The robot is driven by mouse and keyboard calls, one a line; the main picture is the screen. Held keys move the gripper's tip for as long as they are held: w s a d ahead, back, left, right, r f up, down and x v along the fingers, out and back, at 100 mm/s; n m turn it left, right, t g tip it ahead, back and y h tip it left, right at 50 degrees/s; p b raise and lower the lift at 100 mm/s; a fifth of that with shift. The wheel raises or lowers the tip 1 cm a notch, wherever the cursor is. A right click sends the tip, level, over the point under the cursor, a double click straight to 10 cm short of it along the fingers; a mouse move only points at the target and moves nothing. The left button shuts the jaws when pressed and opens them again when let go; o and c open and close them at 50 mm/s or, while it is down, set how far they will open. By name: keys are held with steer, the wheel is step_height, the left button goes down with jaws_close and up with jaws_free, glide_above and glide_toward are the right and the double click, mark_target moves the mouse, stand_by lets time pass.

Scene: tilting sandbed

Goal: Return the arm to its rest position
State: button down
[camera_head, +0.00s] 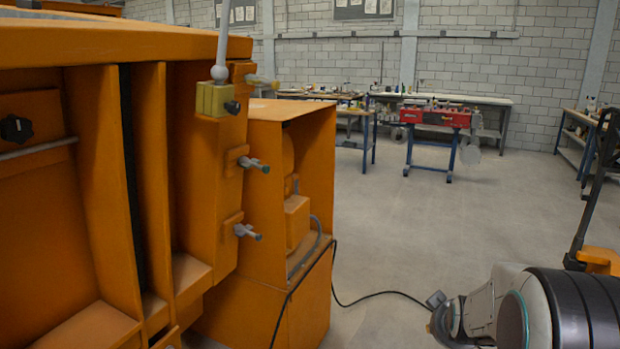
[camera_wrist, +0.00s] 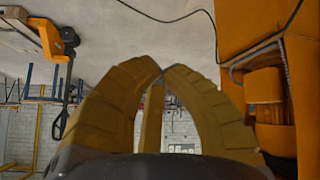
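In the wrist view, my gripper (camera_wrist: 163,70) has two curved, ribbed tan fingers. Their tips come together at the middle of the picture, with nothing seen held at the tips. A narrow tan strip shows between the fingers, and I cannot tell what it is. In the head view, part of my arm (camera_head: 540,306), white and grey with black bands, is at the lower right, above the floor. My gripper cannot be made out there. The orange sandbed machine (camera_head: 150,180) fills the left side, apart from my arm.
An orange cabinet (camera_head: 310,300) adjoins the machine, with a black cable (camera_head: 375,295) running over the floor. A red box on a blue stand (camera_head: 435,117) and workbenches are at the back. A pallet truck (camera_wrist: 55,45) shows in the upside-down wrist view. The middle floor is clear.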

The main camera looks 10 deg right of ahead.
steer(key=s+a+r+n+g+y+p, duration=0.1)
steer(key=s+a+r+g+y+p, duration=0.1)
steer(key=s+a+r+p, duration=0.5)
steer(key=s+a+r+y, duration=0.1)
steer(key=s+a+r, duration=0.4)
steer(key=a, duration=0.4)
steer(key=shift+s+r+g, duration=0.3)
steer(key=shift+s, duration=0.6)
steer(key=c, duration=2)
jaws_free()
steer(key=s+a+r+g+p, duration=0.1)
steer(key=s+a+r+p, duration=0.1)
steer(key=s, duration=0.5)
steer(key=shift+s+a+r+n+g+y+p, duration=0.2)
steer(key=shift+s+a+n+g+y+p, duration=0.15)
steer(key=shift+a, duration=0.35)
steer(key=shift+s+a, duration=0.15)
steer(key=shift+s, duration=0.3)
jaws_close()
